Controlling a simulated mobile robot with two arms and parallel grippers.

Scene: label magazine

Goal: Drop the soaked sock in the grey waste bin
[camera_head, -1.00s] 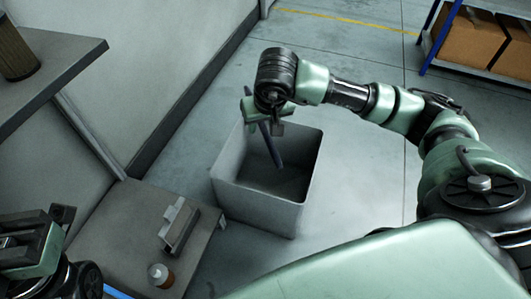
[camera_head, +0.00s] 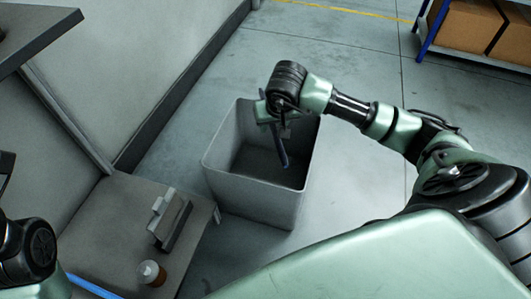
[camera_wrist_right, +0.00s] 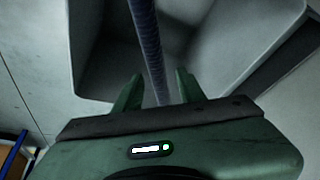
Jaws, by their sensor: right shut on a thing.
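The soaked sock (camera_head: 280,150) is a long, narrow dark blue strip hanging down from my right gripper (camera_head: 275,112). My right gripper is shut on it and hangs over the open top of the grey waste bin (camera_head: 250,202). The sock's lower end is within the bin's opening in the head view; its exact depth is unclear. In the right wrist view the sock (camera_wrist_right: 147,40) runs between the two green fingers, with the bin's pale walls (camera_wrist_right: 90,45) around it.
A low grey table (camera_head: 105,225) left of the bin holds a grey block-like device (camera_head: 170,220) and a small brown bottle with a white cap (camera_head: 151,273). A shelf (camera_head: 40,30) juts out upper left. A rack with cardboard boxes (camera_head: 466,27) stands upper right. Floor right of the bin is clear.

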